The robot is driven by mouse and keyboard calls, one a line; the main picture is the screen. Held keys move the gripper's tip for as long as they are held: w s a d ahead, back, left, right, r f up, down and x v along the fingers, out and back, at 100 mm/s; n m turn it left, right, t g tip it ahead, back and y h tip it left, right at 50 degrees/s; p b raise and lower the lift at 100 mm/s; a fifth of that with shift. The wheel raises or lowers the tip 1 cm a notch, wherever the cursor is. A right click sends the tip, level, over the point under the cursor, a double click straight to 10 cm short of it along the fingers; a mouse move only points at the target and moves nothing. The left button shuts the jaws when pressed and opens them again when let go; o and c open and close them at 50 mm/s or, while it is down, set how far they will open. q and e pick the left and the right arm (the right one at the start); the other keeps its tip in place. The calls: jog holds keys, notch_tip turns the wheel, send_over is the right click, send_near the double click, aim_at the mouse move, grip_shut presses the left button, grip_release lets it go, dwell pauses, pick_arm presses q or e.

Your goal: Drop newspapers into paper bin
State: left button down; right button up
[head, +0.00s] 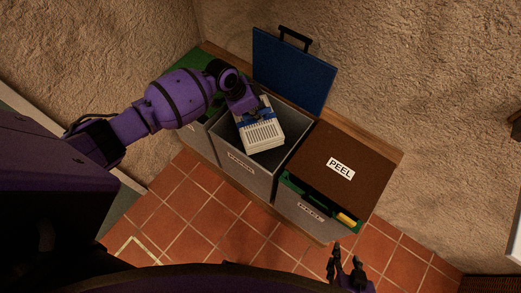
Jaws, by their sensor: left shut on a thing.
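A bundle of newspapers (261,134), white with a blue band, is tilted over the mouth of the middle grey bin (242,167). My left gripper (250,110) reaches in from the upper left and is shut on the bundle's upper end. The bin's blue lid (290,68) stands open at the back. The label on the bin's front is too small to read surely. The bundle hides part of the bin's inside, and I cannot tell whether it touches the walls. My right gripper (346,262) is empty at the bottom right, its fingers apart.
To the right stands a bin with a brown lid (346,163) marked PEEL; green and yellow things show at its front edge. A third bin with a green lid (205,109) is at the left, partly behind my arm. A rough wall rises behind; the tiled floor (200,205) in front is clear.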

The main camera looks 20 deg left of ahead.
pick_arm(q)
jog(key=shift+w, duration=0.15)
jog(key=c, duration=1.9)
grip_release()
jog(key=shift+c, duration=0.2)
jog(key=o, duration=0.3)
jog(key=shift+f, duration=0.2)
jog(key=v, duration=1.2)
jog(key=shift+r, duration=0.1)
